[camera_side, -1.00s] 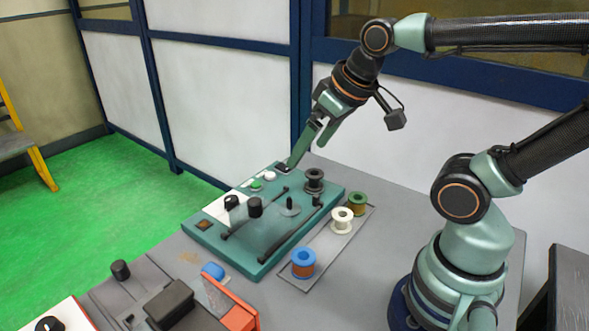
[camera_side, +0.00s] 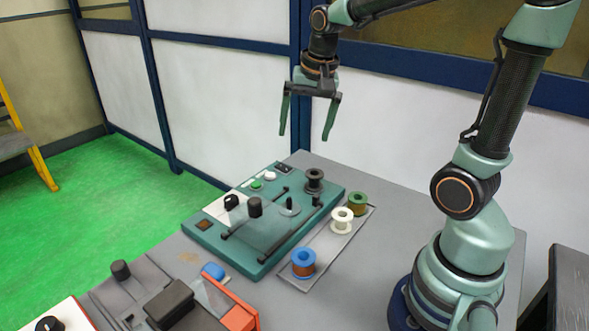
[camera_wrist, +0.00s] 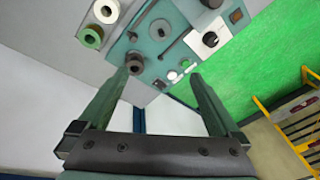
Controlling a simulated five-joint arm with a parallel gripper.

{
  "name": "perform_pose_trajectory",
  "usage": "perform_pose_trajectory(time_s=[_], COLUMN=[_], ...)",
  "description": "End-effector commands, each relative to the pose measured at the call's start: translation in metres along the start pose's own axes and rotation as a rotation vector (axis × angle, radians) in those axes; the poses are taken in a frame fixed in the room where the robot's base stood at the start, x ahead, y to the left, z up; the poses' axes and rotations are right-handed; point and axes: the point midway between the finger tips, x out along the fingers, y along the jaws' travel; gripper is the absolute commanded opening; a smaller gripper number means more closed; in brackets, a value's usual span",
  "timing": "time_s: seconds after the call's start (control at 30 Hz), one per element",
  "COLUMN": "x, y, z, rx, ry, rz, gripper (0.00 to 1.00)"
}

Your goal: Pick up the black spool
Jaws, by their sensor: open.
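The black spool (camera_side: 314,181) stands upright at the far right corner of the teal machine panel (camera_side: 262,262). My gripper (camera_side: 306,138) is open and empty, pointing down, well above the panel's far end and apart from the spool.
Green (camera_side: 357,203), white (camera_side: 342,219) and blue (camera_side: 303,263) spools stand on a grey strip right of the panel. Black knobs (camera_side: 255,207) and a switch (camera_side: 284,168) rise from the panel. A second device (camera_side: 170,303) is at the front left.

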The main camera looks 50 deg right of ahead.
Motion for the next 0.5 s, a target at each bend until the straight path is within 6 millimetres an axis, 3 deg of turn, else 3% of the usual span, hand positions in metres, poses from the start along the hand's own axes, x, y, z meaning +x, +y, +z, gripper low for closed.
perform_pose_trajectory(time_s=[0.2,0.5], x=[0.044,0.084], y=[0.016,0.038], z=[-0.052,-0.085], rx=[0.459,0.825], ry=[-0.073,-0.106], rz=[0.116,0.215], gripper=[0.99,0.99])
